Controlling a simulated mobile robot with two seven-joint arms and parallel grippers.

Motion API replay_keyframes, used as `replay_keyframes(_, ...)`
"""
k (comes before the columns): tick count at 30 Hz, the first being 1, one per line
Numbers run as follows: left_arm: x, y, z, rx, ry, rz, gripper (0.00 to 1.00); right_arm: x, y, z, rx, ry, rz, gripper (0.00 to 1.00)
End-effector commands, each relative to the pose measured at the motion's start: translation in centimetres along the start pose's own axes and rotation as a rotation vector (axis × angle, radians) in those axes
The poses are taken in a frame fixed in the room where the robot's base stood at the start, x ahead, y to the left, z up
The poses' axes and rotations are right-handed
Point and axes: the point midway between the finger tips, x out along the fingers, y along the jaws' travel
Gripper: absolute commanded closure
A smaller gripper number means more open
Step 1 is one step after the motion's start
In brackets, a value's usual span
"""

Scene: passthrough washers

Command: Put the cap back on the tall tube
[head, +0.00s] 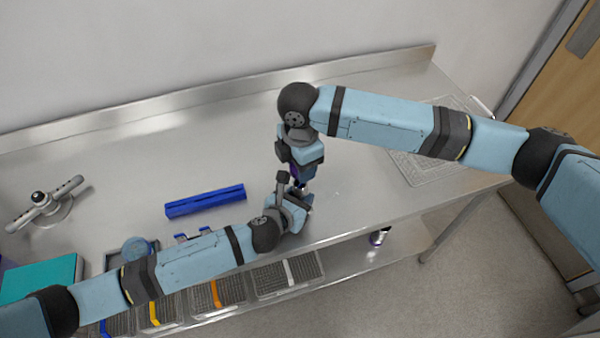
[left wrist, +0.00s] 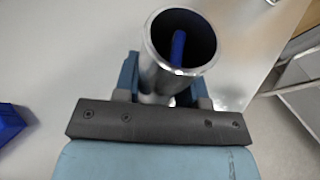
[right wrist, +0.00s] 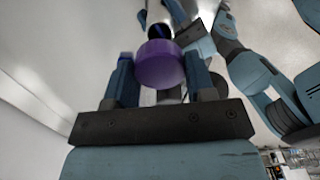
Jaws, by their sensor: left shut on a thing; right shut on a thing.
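My left gripper (head: 293,208) is shut on the tall tube, a shiny metal cylinder (left wrist: 158,78). In the left wrist view its round mouth is open, and a blue thing (left wrist: 178,48) shows inside. My right gripper (head: 299,174) is shut on the purple cap (right wrist: 160,64), close to the tube's mouth. In the right wrist view the tube (right wrist: 158,14) shows just beyond the cap, with blue at its opening. The cap is not seated over the mouth; the exact gap is hard to tell. In the head view the grippers largely hide both.
A blue block-shaped rack (head: 205,201) lies on the steel counter (head: 120,190), left of the grippers. A tap (head: 45,209) and a teal box (head: 42,278) are farther left. A mesh mat (head: 425,165) lies right. Several baskets (head: 285,276) sit below the front edge. The back counter is clear.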

Motion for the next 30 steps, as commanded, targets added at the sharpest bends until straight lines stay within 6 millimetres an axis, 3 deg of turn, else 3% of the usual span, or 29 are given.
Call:
replay_keyframes(6, 0.0, 0.0, 0.0, 0.000, 0.001, 0.000, 1.00, 2.8, 0.0, 0.0, 0.001, 0.001, 0.000, 0.72)
replay_keyframes(21, 0.0, 0.0, 0.0, 0.000, 0.001, 0.000, 1.00, 2.9, 0.0, 0.0, 0.000, 0.001, 0.001, 0.72)
replay_keyframes(30, 0.0, 0.0, 0.0, -0.001, 0.001, 0.000, 1.00, 4.3, 0.0, 0.0, 0.001, 0.000, 0.000, 0.72)
